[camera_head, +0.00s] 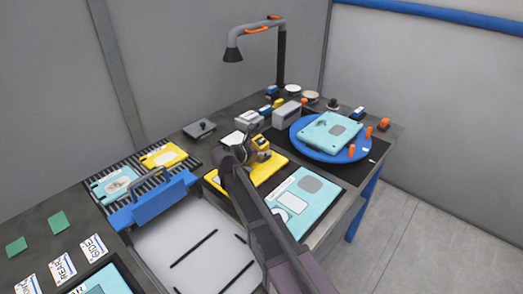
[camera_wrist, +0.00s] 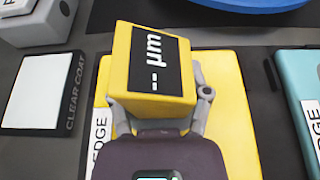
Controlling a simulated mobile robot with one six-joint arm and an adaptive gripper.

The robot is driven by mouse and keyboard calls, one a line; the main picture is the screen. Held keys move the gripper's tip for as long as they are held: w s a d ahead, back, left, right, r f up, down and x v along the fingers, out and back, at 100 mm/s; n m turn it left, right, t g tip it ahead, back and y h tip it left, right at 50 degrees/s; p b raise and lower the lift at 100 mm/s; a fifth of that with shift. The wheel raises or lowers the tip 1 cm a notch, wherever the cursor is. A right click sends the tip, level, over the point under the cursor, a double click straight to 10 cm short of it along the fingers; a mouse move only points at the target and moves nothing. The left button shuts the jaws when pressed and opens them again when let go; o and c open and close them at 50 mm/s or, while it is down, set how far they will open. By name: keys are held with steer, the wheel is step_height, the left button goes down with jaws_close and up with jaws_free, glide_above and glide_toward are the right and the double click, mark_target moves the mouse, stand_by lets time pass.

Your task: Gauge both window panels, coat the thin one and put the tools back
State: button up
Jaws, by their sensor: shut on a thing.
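My gripper (camera_wrist: 160,105) is shut on a yellow box-shaped gauge (camera_wrist: 152,65), one finger on each side. The gauge's dark screen reads dashes and "µm". In the head view the gauge (camera_head: 261,146) is over the far part of a yellow panel (camera_head: 279,178). That panel (camera_wrist: 232,110) is beneath it in the wrist view; whether they touch is hidden. A light-blue panel (camera_head: 313,212) with a grey patch lies to the right; its edge (camera_wrist: 291,85) shows in the wrist view. Both carry white labels reading "EDGE". A white pad marked "CLEAR COAT" (camera_wrist: 35,90) lies to the left.
A blue turntable (camera_head: 302,148) with orange pegs bears another light-blue panel (camera_head: 330,128). Grey boxes and small items stand behind it. A lamp (camera_head: 233,54) overhangs the bench.

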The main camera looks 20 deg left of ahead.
mark_target(261, 140)
steer(key=shift+f, duration=0.2)
stand_by(0.7)
steer(key=o, duration=1.3)
steer(key=shift+o, duration=0.2)
steer(key=shift+r, duration=0.15)
steer(key=shift+r+p, duration=2.85)
steer(key=shift+r, duration=0.05)
steer(key=shift+r, duration=0.15)
